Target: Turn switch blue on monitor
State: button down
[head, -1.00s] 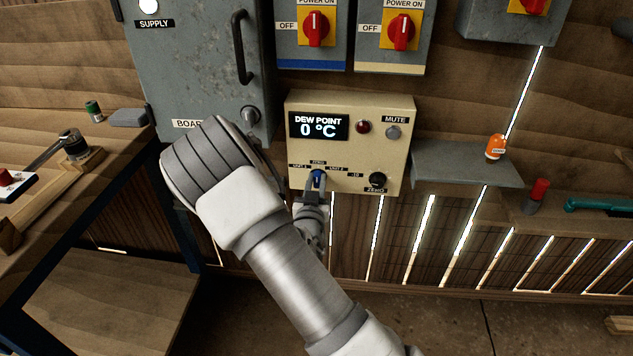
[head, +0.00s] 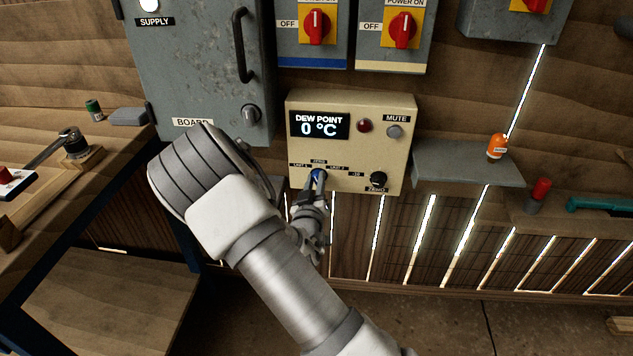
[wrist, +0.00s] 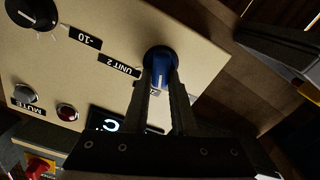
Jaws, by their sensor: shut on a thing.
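The beige monitor box (head: 352,155) is on the wall, and its display (head: 319,125) reads "DEW POINT 0 °C". The blue switch (head: 318,174) is a knob low on the left of its front, with small labels around it. In the wrist view the blue switch (wrist: 160,64) sits between the two fingertips of my gripper (wrist: 160,84), which is shut on it. A label near it reads "UNIT 2" (wrist: 115,66). The head view shows my gripper (head: 316,184) at the switch from below, hiding part of it. I cannot tell exactly where the switch points.
A black knob (head: 378,179), a red lamp (head: 365,126) and a mute button (head: 394,132) share the monitor front. A grey cabinet (head: 196,65) stands left, with red switches (head: 316,27) above. A grey shelf (head: 466,165) holding an orange object (head: 497,147) is at right.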

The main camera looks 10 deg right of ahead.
jog(key=n, duration=0.5)
jog(key=shift+w+a+f+n, duration=0.1)
jog(key=shift+a+n, duration=0.1)
jog(key=shift+n, duration=0.1)
dwell(0.5)
jog(key=c, duration=0.7)
grip_release()
jog(key=p+v, duration=0.2)
jog(key=v, duration=1.5)
jog(key=shift+s, duration=0.2)
